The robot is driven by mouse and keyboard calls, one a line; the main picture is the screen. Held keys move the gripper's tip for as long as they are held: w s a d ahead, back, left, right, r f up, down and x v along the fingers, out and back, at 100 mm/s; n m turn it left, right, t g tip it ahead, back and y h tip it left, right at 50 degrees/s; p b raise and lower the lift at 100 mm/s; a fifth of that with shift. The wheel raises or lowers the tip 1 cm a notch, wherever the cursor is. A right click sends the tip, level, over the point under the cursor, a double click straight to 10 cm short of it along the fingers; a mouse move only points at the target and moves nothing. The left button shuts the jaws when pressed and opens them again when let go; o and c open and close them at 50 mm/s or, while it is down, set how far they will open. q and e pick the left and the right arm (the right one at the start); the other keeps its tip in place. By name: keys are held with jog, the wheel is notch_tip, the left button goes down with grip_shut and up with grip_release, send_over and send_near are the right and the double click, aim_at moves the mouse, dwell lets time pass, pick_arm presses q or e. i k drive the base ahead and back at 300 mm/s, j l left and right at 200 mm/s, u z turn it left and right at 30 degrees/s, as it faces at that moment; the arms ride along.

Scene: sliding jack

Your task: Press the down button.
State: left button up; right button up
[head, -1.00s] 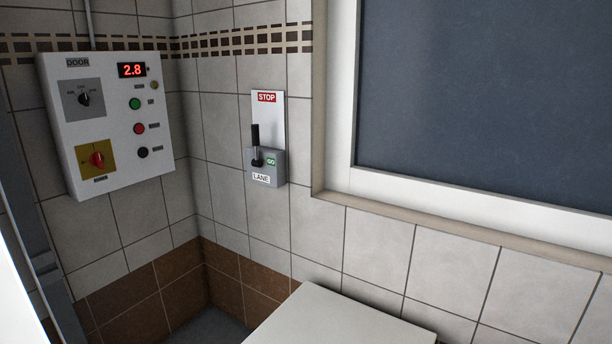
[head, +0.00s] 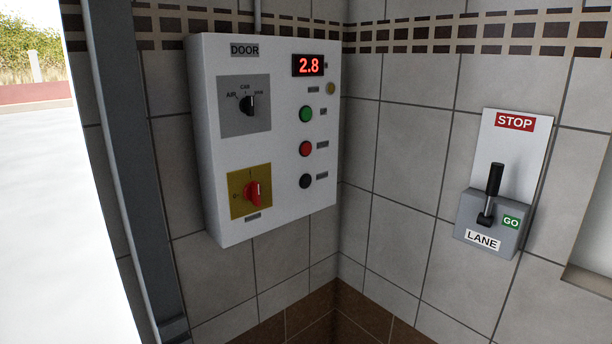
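A white control box (head: 225,150) marked DOOR hangs on the tiled wall, left of the room's corner. Its right side carries a column of buttons: a green button (head: 306,114) on top, a red button (head: 306,149) below it and a black button (head: 306,181) at the bottom. Small labels stand beside the buttons, too small to read, so I cannot tell which one is the down button. A red display (head: 308,65) above them reads 2.8. Neither of my grippers is in view.
The box also has a black selector knob (head: 248,105) and a red rotary switch (head: 252,193) on a yellow plate. A grey LANE lever box (head: 490,225) with a STOP plate is on the right wall. A dark post (head: 145,170) stands left, beside a bright opening.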

aim_at(306, 181)
jog(key=i+u, duration=0.15)
jog(key=i, duration=0.5)
jog(key=i+l+u, duration=0.15)
jog(key=i, duration=0.5)
